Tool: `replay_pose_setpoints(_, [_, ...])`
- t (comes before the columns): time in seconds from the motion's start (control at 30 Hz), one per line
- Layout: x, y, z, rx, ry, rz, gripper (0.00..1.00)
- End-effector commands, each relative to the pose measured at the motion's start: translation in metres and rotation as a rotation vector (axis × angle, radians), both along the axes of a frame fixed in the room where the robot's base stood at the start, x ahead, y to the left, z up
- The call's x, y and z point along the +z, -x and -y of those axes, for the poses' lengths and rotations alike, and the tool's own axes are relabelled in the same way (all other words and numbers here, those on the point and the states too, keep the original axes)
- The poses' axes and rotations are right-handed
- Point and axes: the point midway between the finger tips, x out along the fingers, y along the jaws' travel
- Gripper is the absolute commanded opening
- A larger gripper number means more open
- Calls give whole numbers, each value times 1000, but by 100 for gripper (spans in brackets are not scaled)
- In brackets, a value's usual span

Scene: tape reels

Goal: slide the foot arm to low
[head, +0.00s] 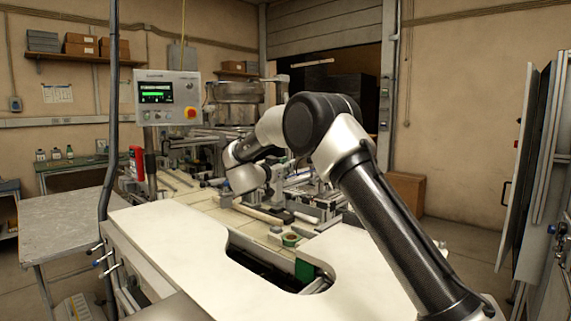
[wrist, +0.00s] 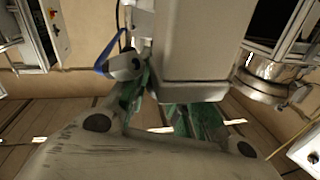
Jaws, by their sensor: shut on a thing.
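My gripper (wrist: 165,95) fills the lower part of the wrist view, its grey body with dark round pivots at the bottom. Its fingers reach up to a pale, squared machine part (wrist: 195,45), and green parts show beside and below this. The jaws are shut on a part that I take to be the foot arm; its held section is mostly hidden. In the head view my wrist is over the taping machine (head: 290,215), bent down at its middle. There my own arm hides the foot arm and most of the jaws, and no low mark can be read.
A control panel (head: 167,97) with a green-lit screen and red button stands left of the machine. A white worktop (head: 180,240) with a cutout lies in front. A grey table (head: 70,228) stands at the left.

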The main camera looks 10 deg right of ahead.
Motion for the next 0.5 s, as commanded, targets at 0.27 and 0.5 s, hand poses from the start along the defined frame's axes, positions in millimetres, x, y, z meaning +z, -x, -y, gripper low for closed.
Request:
replay_pose_setpoints(0.27, [-27,1,0,0,0,-7,0])
replay_pose_setpoints(0.5, [-29,1,-1,0,0,-9,40])
